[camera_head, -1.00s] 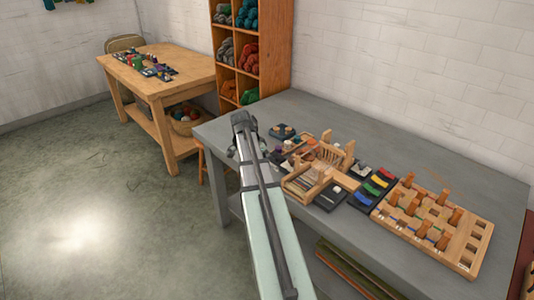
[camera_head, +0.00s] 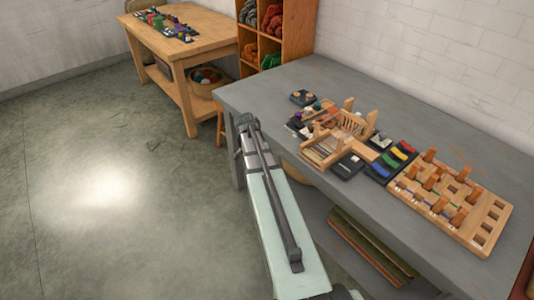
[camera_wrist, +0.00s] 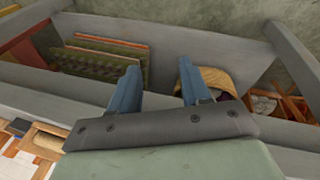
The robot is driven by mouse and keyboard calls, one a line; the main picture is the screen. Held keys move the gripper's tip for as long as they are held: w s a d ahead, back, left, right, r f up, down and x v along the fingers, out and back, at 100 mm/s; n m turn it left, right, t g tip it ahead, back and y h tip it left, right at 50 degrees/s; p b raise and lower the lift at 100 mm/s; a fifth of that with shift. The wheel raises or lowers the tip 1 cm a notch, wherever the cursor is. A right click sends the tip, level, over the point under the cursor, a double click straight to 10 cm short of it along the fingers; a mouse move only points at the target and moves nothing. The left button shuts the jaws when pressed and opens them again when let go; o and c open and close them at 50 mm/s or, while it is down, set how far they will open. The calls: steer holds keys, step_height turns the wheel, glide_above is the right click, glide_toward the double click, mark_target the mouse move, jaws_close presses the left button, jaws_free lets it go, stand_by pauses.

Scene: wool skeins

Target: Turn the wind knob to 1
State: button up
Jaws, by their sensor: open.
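My gripper (camera_wrist: 158,72) is open and empty in the wrist view, its two blue fingers apart. In the head view my gripper (camera_head: 245,122) is at the far end of my arm, over the left front edge of the grey table (camera_head: 370,95), seen from behind.
A wooden loom-like frame (camera_head: 328,145), dark panels with coloured bars (camera_head: 391,160) and a pegged wooden board (camera_head: 450,205) crowd the table's front. A basket (camera_wrist: 206,80) and flat boards (camera_wrist: 97,62) lie below the tabletop. The table's back strip is clear.

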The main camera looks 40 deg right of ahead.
steer(key=s+a+f+n, duration=0.1)
steer(key=a+f, duration=0.3)
steer(key=f, duration=0.1)
steer(key=shift+s+a+f+n, duration=0.2)
steer(key=shift+s+a+n, duration=0.1)
steer(key=shift+n, duration=0.1)
steer(key=m+t+h, duration=0.1)
steer(key=m+h, duration=0.1)
steer(key=m, duration=0.6)
glide_toward(311, 126)
steer(key=x, duration=0.8)
steer(key=shift+d+f, duration=0.15)
steer(key=shift+c, duration=0.3)
